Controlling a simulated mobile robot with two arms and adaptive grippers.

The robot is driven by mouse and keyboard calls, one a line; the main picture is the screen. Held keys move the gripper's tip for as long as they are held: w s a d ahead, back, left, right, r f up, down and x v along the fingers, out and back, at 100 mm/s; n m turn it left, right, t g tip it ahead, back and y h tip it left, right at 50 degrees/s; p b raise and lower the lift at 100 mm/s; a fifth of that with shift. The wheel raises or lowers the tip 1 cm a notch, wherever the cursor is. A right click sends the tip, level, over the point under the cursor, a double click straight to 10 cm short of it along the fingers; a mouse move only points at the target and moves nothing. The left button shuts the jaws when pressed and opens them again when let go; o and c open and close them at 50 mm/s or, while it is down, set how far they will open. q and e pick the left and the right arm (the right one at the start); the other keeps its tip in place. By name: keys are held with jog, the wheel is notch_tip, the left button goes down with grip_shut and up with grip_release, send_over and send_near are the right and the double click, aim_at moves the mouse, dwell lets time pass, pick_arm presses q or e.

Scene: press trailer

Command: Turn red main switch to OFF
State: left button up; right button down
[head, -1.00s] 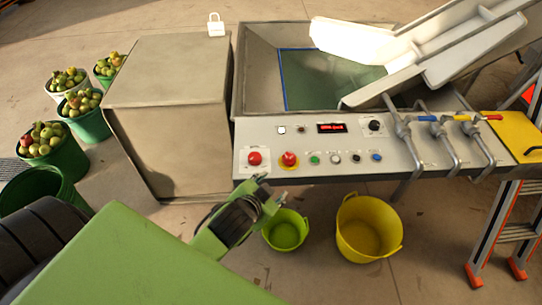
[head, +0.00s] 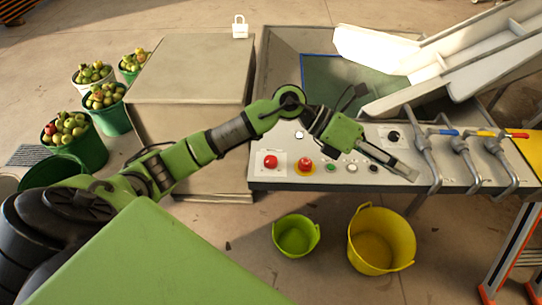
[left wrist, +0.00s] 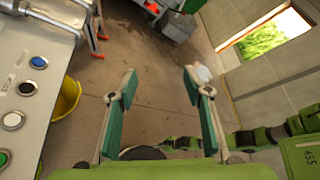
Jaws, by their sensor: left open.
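The control panel (head: 262,181) spans the middle of the head view. A red knob on a yellow disc (head: 305,165) sits on its left part, beside a red round button (head: 270,161) on a pale plate. Which is the main switch, and its setting, I cannot read. My left gripper (head: 402,168) is open and empty, its fingers reaching right past the red controls, across the panel's right part. In the left wrist view its two fingers (left wrist: 160,80) are spread, with floor between them and the panel's edge (left wrist: 50,28) at left. My right gripper is not in view.
Lever valves (head: 427,150) stand at the panel's right. A green bucket (head: 296,236) and a yellow bucket (head: 381,240) are on the floor in front. Tubs of apples (head: 78,138) stand further left.

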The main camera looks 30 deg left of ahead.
pick_arm(q)
jog(key=w+a+f+m+g+y, duration=0.1)
jog(key=a+f+y, duration=0.2)
jog(key=a, duration=0.2)
jog(key=w+a+f+m+y, duration=0.1)
jog(key=a+f+y, duration=0.2)
jog(key=a, duration=0.3)
jog(key=n+g+y, duration=0.1)
jog(key=n+y, duration=0.1)
jog(key=y, duration=0.6)
send_over(271, 159)
notch_tip(271, 159, down, 13)
jog(key=shift+r+p, duration=0.2)
jog(key=shift+p, duration=0.75)
jog(key=c, duration=1.1)
